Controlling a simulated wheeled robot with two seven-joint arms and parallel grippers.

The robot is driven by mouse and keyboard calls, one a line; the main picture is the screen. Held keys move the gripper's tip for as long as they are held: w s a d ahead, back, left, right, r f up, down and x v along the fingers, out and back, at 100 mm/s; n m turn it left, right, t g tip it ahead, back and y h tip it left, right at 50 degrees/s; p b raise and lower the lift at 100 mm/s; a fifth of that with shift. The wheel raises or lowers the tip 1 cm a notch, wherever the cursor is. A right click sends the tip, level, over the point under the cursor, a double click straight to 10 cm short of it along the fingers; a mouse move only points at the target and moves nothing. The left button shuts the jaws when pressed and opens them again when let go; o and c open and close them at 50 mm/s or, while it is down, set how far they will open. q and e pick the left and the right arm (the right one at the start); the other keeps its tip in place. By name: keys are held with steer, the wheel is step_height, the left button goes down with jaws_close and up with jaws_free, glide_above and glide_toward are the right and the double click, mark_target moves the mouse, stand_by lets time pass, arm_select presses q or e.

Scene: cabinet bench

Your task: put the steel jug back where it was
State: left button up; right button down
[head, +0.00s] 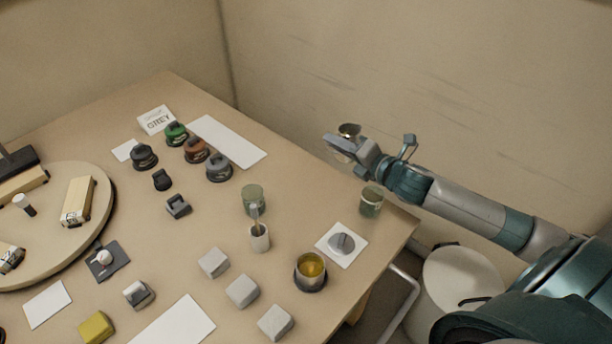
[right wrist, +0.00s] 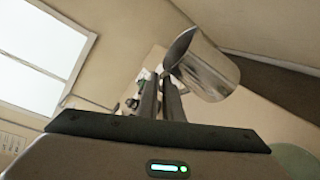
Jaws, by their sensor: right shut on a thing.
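The steel jug (head: 349,130) is held up in the air at the far right end of the table, near the back wall. My right gripper (head: 343,146) is shut on it. In the right wrist view the jug (right wrist: 207,72) is a shiny metal cup, tilted, at the tips of the closed fingers (right wrist: 170,92). In the head view most of the jug is hidden behind the gripper, and its contents cannot be seen. My left gripper is not in view.
Below my right arm stand a green glass jar (head: 371,201) and a white card with a grey round lid (head: 341,244). A yellow-filled cup (head: 310,270), grey blocks (head: 242,291) and a second jar (head: 253,198) are nearby. A white strip (head: 230,141) lies bare. A white bin (head: 462,285) stands off the table's edge.

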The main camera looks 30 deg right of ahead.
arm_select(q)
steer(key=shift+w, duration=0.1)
